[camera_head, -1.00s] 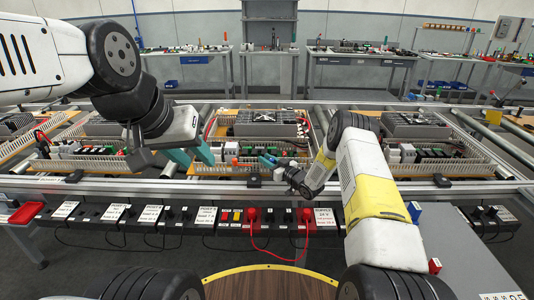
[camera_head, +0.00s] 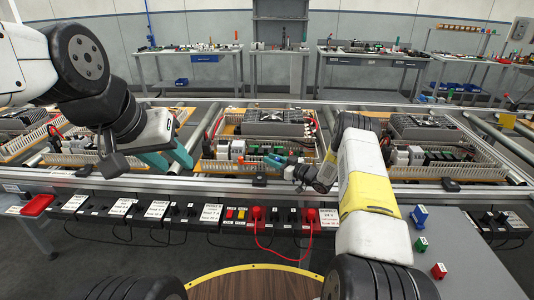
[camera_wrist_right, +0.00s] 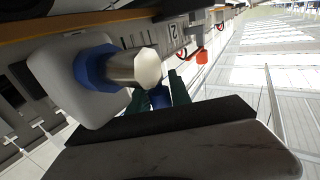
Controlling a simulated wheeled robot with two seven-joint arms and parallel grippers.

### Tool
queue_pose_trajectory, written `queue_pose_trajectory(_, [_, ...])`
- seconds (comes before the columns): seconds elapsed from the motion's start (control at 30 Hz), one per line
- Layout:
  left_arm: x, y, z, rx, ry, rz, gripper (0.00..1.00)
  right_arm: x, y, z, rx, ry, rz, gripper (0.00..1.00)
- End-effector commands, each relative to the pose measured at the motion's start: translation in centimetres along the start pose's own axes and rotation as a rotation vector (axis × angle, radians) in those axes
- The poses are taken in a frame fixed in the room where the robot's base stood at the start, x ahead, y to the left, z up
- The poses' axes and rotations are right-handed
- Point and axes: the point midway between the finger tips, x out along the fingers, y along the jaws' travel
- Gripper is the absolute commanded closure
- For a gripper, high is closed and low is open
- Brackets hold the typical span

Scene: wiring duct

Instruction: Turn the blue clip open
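My right gripper (camera_head: 275,160) reaches from the right to the front edge of the middle board in the head view; its teal fingertips look small there. In the right wrist view its dark green fingers (camera_wrist_right: 160,92) stand a little apart with a small blue piece (camera_wrist_right: 158,98) between them, probably the blue clip. Whether they touch it is unclear. A larger blue collar (camera_wrist_right: 92,66) around a metal cylinder on a white housing fills the left of that view. My left gripper (camera_head: 170,160) is open and empty, its teal fingers apart left of the middle board.
The middle board (camera_head: 212,167) carries white slotted ducts, terminals and a grey unit (camera_head: 273,123). A rail with labelled black sockets and a red cable (camera_head: 257,236) runs in front. Blue (camera_head: 419,216), green (camera_head: 421,244) and red (camera_head: 438,271) blocks lie on the grey side table at right.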

Motion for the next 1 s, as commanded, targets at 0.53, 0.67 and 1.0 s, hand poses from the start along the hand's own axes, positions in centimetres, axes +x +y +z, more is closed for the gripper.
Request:
queue_pose_trajectory(0.53, [0.0,0.0,0.0,0.000,0.000,0.000,0.64,-1.5,0.1,-0.1,-0.001,0.000,0.001,0.57])
queue_pose_trajectory(0.67, [0.0,0.0,0.0,0.000,0.000,0.000,0.64,-3.8,0.1,0.0,0.001,0.000,0.003,0.57])
queue_pose_trajectory(1.0, [0.0,0.0,0.0,0.000,0.000,0.000,0.64,-7.7,0.0,0.1,0.001,-0.001,0.001,0.57])
